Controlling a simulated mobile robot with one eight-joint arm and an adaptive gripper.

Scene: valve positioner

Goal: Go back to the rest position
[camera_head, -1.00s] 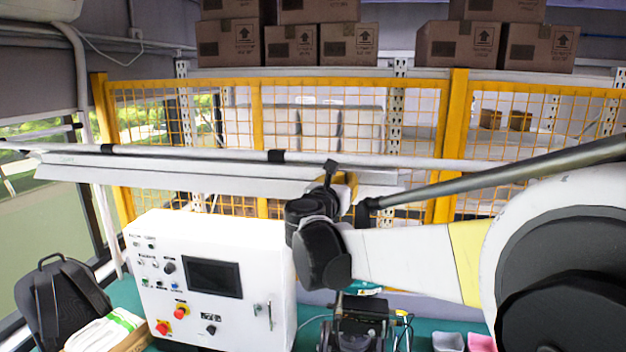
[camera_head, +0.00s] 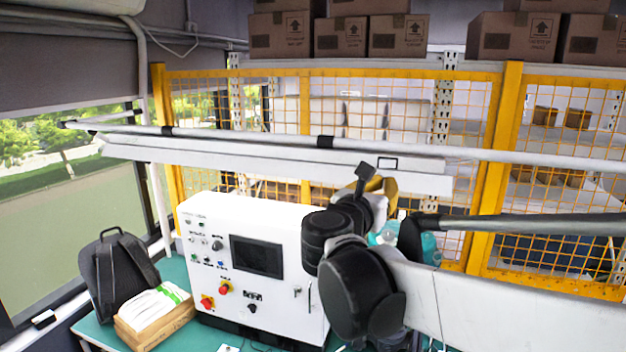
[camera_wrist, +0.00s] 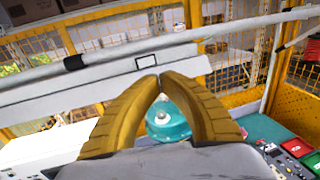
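My gripper (camera_wrist: 160,82) has yellow ribbed fingers whose tips meet in the wrist view, with nothing between the tips. A teal round object (camera_wrist: 168,122) shows through the gap between the fingers, beyond them. In the head view my gripper is largely hidden behind my dark wrist joints, with a bit of yellow (camera_head: 388,188) showing. My arm is raised from the right, in front of the right end of the white control box (camera_head: 255,262). The valve positioner cannot be made out clearly.
A white rail (camera_head: 280,140) crosses close behind my wrist, before the yellow mesh fence (camera_head: 512,150). A black backpack (camera_head: 118,270) and a wooden tray of white cloths (camera_head: 150,330) are at left. A panel with red and green buttons (camera_wrist: 300,150) is at the lower right of the wrist view.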

